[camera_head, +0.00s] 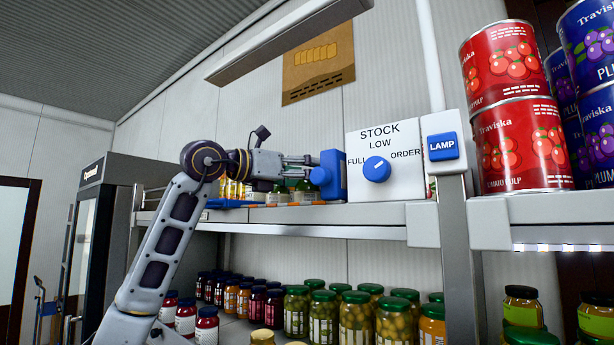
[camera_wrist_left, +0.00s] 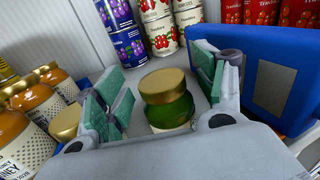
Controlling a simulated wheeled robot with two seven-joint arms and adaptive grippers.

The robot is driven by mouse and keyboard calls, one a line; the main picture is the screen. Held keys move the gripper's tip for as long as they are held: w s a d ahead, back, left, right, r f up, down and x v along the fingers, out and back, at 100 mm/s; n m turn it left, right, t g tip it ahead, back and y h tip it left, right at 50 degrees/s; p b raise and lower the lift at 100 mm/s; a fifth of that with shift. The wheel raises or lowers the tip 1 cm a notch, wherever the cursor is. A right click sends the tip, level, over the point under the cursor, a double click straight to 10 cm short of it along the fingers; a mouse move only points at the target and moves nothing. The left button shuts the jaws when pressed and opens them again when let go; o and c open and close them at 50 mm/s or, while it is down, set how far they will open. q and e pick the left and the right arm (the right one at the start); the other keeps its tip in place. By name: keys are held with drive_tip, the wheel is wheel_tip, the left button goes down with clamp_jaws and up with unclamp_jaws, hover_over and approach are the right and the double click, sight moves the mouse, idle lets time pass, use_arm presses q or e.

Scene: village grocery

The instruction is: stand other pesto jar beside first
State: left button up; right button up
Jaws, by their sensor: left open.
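In the left wrist view a green jar with a gold lid (camera_wrist_left: 167,100), which looks like a pesto jar, stands upright between the fingers of my left gripper (camera_wrist_left: 160,98). The fingers, with green pads, are apart on either side of it. Its lower part is hidden by the gripper body. I cannot tell a second pesto jar apart for sure. In the head view my left gripper (camera_head: 300,171) reaches in over the upper shelf (camera_head: 300,215), left of the blue block, and largely hides the jars behind it. My right gripper is not in view.
A blue block (camera_head: 333,175) stands close right of the gripper, beside a white STOCK dial panel (camera_head: 385,160). Honey jars (camera_wrist_left: 38,105) crowd the left of the wrist view. Cans (camera_wrist_left: 130,45) stand behind. Large red cans (camera_head: 520,145) and a lower shelf of jars (camera_head: 358,318) are to the right and below.

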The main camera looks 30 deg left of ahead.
use_arm(q)
drive_tip(key=b+v, duration=0.2)
drive_tip(key=v, duration=0.9)
drive_tip(key=shift+s, duration=0.15)
